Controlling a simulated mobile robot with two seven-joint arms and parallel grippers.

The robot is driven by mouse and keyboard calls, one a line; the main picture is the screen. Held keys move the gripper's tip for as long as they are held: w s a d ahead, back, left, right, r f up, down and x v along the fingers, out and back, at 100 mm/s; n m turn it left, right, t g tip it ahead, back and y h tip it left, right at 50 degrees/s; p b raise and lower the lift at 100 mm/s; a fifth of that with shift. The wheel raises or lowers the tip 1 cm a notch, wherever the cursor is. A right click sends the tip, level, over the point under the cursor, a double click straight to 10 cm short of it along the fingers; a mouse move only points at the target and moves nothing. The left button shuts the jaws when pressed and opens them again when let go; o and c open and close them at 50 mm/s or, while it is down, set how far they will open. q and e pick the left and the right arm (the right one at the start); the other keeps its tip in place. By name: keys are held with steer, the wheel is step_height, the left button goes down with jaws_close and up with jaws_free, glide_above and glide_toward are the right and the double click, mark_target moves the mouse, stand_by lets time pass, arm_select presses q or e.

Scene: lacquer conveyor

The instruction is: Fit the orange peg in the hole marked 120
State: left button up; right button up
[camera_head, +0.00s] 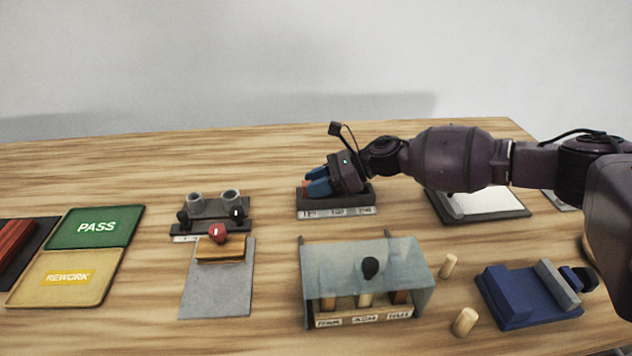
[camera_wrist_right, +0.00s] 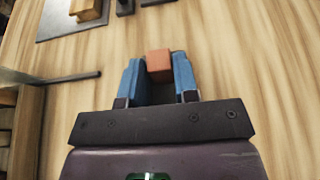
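My right gripper (camera_head: 316,185) points left, low over a dark block (camera_head: 360,197). The block has a light label strip (camera_head: 337,212) along its front; the middle mark looks like 120, and the others are too small to read surely. The blue fingers are closed on an orange peg (camera_wrist_right: 159,62), whose end sticks out between the tips in the right wrist view. Only a little orange shows in the head view. The gripper hides most of the block's top, so I cannot see the holes or tell whether the peg touches the block. My left gripper is not in view.
In front stands a rack with a clear cover (camera_head: 330,262) and labelled slots. Two pale pegs (camera_head: 449,265) (camera_head: 464,321) stand or lie beside it, near a blue vise-like fixture (camera_head: 515,305). A green PASS tray (camera_head: 120,215) and yellow REWORK tray (camera_head: 80,295) lie left.

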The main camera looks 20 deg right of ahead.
steer(key=o, duration=0.3)
steer(key=shift+o, duration=0.2)
steer(key=shift+r, duration=0.1)
steer(key=shift+d+r, duration=0.15)
steer(key=shift+r, duration=0.05)
steer(key=v, duration=1.1)
steer(key=shift+d+p, duration=0.3)
steer(key=shift+s+r, duration=0.1)
